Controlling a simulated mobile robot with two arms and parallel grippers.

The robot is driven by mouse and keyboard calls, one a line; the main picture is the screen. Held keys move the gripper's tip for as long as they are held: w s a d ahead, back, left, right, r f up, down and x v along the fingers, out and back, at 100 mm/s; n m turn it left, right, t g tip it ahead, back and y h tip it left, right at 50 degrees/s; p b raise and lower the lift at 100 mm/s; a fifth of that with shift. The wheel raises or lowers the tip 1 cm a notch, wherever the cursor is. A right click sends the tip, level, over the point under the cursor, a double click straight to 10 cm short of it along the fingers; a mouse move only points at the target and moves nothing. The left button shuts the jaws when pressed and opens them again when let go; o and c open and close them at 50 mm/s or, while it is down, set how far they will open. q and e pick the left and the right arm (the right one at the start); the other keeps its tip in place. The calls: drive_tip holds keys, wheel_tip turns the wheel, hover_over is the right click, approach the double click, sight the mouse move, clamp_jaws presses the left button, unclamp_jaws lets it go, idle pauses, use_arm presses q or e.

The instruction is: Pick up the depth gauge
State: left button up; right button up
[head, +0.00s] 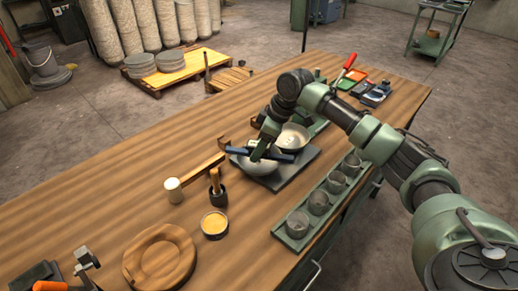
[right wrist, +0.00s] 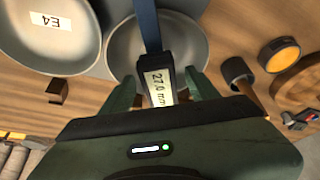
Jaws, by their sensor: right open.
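The depth gauge (head: 284,157) has a blue bar and a dark body, and lies across a grey metal bowl (head: 262,167) on a dark plate. In the right wrist view the gauge (right wrist: 160,84) shows a display that reads about 27.0 mm. My right gripper (head: 262,150) is over the gauge. In the right wrist view its green fingers (right wrist: 163,90) stand apart, one on each side of the gauge body. I cannot tell whether they touch it. My left gripper is not in view.
A second bowl (head: 293,137) labelled E4 sits right behind. A green tray (head: 295,243) of several cups lies to the right.

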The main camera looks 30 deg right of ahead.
drive_tip(key=shift+f, duration=0.1)
clamp_jaws()
drive_tip(key=shift+r, duration=0.2)
